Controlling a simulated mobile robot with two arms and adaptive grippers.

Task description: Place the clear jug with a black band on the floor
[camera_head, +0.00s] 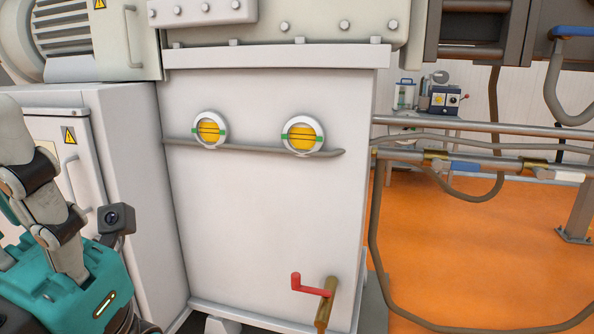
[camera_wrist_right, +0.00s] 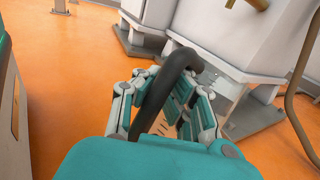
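In the right wrist view, a thick black curved band (camera_wrist_right: 158,95) arches up between the fingers of my right gripper (camera_wrist_right: 168,74). It looks like the handle band of the clear jug. The fingertips come in close on both sides of it, and the gripper appears shut on it. The right gripper is not in the head view. My left arm is at the lower left of the head view, with its gripper out of frame.
Open orange floor (camera_head: 455,255) lies right of the white cabinet (camera_head: 265,210) and also at the left of the right wrist view (camera_wrist_right: 65,95). A red-handled valve (camera_head: 310,287), pipes and a hanging hose (camera_head: 375,235) stick out. A bench with a blue-topped clear container (camera_head: 404,95) stands behind.

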